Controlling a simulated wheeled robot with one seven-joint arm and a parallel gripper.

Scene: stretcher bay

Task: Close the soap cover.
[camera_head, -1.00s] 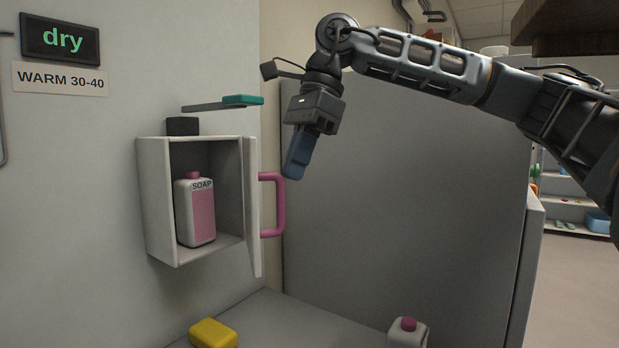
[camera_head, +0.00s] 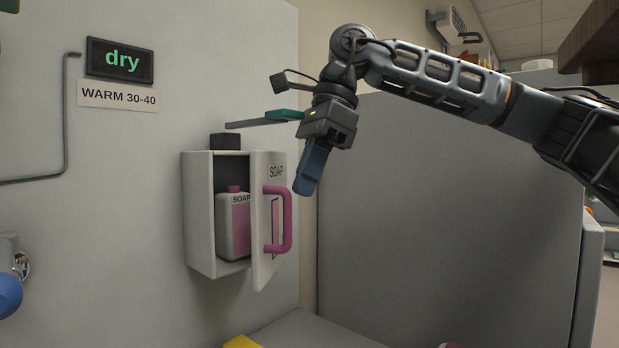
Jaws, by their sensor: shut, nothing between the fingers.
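The soap cover (camera_head: 263,245) is the white hinged door of a wall box (camera_head: 199,225). It is labelled SOAP, has a pink handle (camera_head: 287,225) and stands partly open, its hinge on the right side. A white and pink soap bottle (camera_head: 232,232) stands upright inside, partly hidden by the cover. My gripper (camera_head: 303,190) is shut and empty, pointing down. In the picture its blue fingertips are just right of the top of the handle. I cannot tell whether they touch it.
A small dark block (camera_head: 225,141) sits on top of the box. A thin lever with a green end (camera_head: 284,114) juts out above it, behind my gripper. A grey panel (camera_head: 450,220) fills the right. A yellow object (camera_head: 242,342) shows at the bottom edge.

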